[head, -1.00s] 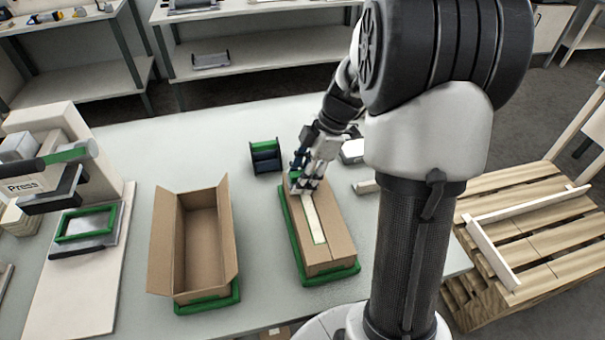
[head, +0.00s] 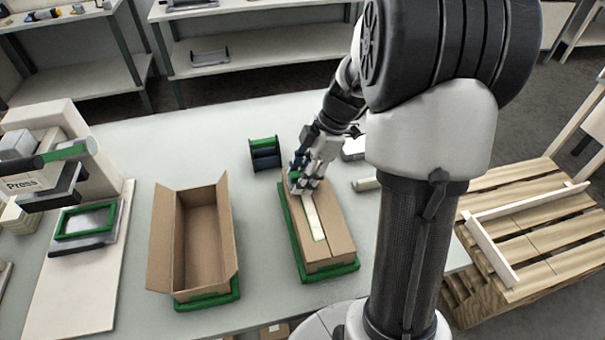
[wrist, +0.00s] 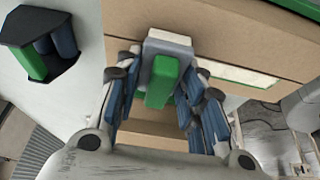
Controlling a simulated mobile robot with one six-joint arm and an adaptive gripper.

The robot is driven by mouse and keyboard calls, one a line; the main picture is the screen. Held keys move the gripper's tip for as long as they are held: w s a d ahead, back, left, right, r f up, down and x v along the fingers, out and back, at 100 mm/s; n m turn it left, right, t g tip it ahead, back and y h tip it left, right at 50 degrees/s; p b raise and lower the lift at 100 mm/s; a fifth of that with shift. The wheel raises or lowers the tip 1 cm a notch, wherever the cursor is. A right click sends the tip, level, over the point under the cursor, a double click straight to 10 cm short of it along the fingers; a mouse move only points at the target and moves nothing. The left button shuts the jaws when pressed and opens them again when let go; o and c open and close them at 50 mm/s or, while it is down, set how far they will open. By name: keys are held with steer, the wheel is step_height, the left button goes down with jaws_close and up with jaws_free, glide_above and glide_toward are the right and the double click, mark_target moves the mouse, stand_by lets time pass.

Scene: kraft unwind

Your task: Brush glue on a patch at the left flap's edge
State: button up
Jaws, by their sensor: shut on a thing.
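My gripper (head: 303,184) is over the far end of a closed cardboard box (head: 337,235). It is shut on the brush (wrist: 163,82), a green handle with a pale grey-white head. In the wrist view the head is at the cardboard; whether it touches is unclear. A pale strip (head: 313,217) with green edges runs along the box top, and its far end is hidden by my gripper. The strip also shows in the wrist view (wrist: 235,73). I cannot tell glue from the strip. The box sits in a green frame (head: 330,272).
An open cardboard box (head: 229,230) stands to the left in another green frame (head: 208,302). A green and dark holder (head: 265,155) stands behind the closed box. A press (head: 50,170) is at far left. A pale cylinder (head: 366,184) lies right of my gripper. Bare table separates the boxes.

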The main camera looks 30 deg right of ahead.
steer(key=shift+w, duration=0.15)
steer(key=shift+w+d, duration=0.1)
stand_by(0.3)
steer(key=shift+w, duration=0.2)
stand_by(0.4)
steer(key=shift+r+p, duration=1.75)
steer(key=shift+r, duration=1.3)
steer(key=shift+w, duration=0.1)
